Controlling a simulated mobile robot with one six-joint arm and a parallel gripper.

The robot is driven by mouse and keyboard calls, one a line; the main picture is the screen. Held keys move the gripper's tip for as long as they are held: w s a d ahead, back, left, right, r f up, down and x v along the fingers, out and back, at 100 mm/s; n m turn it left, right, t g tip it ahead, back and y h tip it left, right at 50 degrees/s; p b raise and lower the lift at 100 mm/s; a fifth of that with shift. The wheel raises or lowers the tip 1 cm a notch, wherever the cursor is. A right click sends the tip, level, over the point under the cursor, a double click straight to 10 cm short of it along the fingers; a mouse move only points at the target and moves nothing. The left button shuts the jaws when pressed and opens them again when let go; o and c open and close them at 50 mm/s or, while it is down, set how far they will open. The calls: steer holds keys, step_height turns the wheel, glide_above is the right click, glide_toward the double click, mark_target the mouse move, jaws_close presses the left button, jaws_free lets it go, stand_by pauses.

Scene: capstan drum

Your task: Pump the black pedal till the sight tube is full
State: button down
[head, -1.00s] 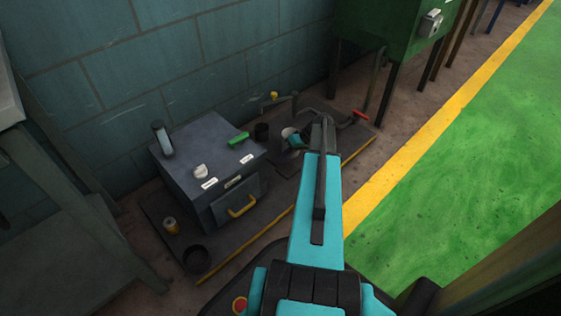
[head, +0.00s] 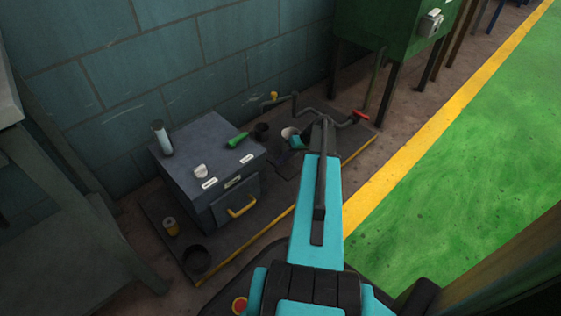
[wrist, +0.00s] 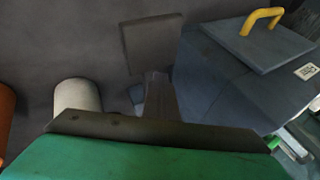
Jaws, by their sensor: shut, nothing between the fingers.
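A small upright sight tube (head: 162,138) stands on the left of the blue-grey box (head: 198,137); its level is too small to read. A dark square plate, apparently the black pedal (wrist: 150,44), shows at the top middle of the wrist view. In the head view a dark flat piece, likely the same pedal (head: 284,164), lies right of the box. My gripper (wrist: 160,92) is shut and empty, its fingers pointing at the plate's near edge; I cannot tell whether they touch. In the head view my gripper (head: 296,143) is mostly hidden behind my arm.
The box carries a white knob (head: 200,171), a green object (head: 237,139) and a yellow handle (head: 241,207). A crank with a red grip (head: 361,115) is behind. Green floor on the right is clear.

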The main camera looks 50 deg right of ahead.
steer(key=shift+s+a+f+b, duration=0.1)
steer(key=shift+s+f+b, duration=0.15)
steer(key=shift+f, duration=0.45)
steer(key=shift+s+f+b, duration=0.15)
steer(key=shift+s+f, duration=0.1)
steer(key=shift+f, duration=0.4)
stand_by(1.8)
steer(key=shift+w+r, duration=0.1)
steer(key=shift+w, duration=0.05)
steer(key=shift+w+r+p, duration=0.3)
steer(key=shift+r+p, duration=0.3)
steer(key=shift+r, duration=0.2)
steer(key=shift+w+r+p, duration=0.2)
steer(key=shift+r+p, duration=0.35)
steer(key=shift+r, duration=0.2)
steer(key=shift+w+r+p, duration=0.15)
steer(key=shift+r+p, duration=0.35)
steer(key=shift+r, duration=0.3)
steer(key=shift+w+r+p, duration=0.2)
steer(key=shift+r+p, duration=0.35)
steer(key=shift+r, duration=0.2)
steer(key=shift+f, duration=0.15)
steer(key=shift+s+f, duration=0.2)
steer(key=shift+f, duration=0.1)
